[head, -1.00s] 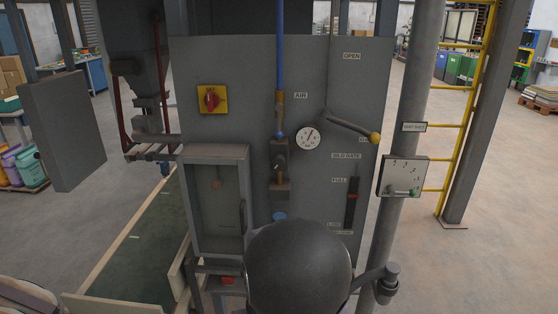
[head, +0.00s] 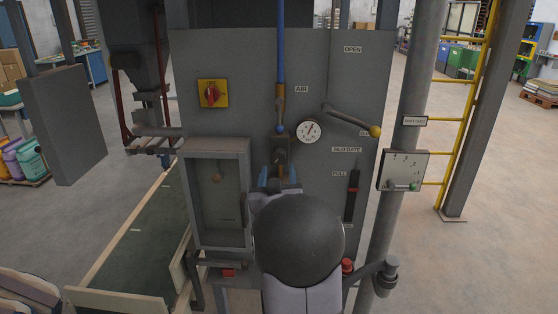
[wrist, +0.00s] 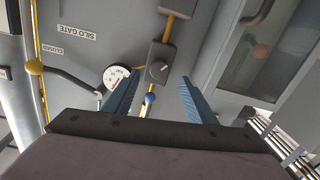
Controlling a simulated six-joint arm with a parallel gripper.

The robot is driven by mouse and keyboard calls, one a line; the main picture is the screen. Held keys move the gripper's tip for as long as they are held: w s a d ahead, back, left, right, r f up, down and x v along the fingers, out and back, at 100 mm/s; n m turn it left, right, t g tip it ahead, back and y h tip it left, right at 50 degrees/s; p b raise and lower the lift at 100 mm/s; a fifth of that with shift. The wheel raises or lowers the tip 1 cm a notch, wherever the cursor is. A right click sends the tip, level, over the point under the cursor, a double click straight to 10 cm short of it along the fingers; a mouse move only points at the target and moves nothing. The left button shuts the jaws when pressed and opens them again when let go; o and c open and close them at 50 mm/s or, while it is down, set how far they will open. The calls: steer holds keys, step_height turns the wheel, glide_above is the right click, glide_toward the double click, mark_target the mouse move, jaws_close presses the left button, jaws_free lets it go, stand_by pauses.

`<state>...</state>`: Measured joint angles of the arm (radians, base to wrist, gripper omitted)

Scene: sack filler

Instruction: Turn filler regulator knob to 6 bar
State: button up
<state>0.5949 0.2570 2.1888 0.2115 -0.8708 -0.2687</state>
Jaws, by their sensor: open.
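The filler regulator is a dark box (head: 281,152) on the vertical air pipe of the grey panel. Its round grey knob (wrist: 158,70) with a pale pointer mark faces me in the wrist view, which shows the panel upside down. The white pressure gauge (head: 308,132) is right of the regulator; its needle leans up and right, but the numbers are too small to read. My gripper (head: 278,172) is open, its two blue fingers just below the regulator in the head view. In the wrist view the fingertips (wrist: 160,77) flank the knob with gaps on both sides; contact is not visible.
A blue ball (head: 280,129) sits on the air pipe at the regulator. A lever with a yellow ball (head: 375,131) projects at the right. A red rotary switch (head: 212,94) is upper left, and a framed cabinet (head: 218,197) stands left of my gripper.

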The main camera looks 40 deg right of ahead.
mark_target(279, 158)
steer(key=p+x, duration=0.1)
steer(key=x, duration=0.1)
steer(key=p+x, duration=0.2)
steer(key=x, duration=0.1)
steer(key=shift+w+d+r, duration=0.25)
steer(key=shift+r, duration=0.1)
steer(key=shift+p+x, duration=0.3)
steer(key=shift+x, duration=0.55)
steer(key=shift+f, duration=0.15)
steer(key=c, duration=1)
steer(key=shift+c, duration=0.2)
steer(key=shift+f+b, duration=0.1)
steer(key=shift+b, duration=0.35)
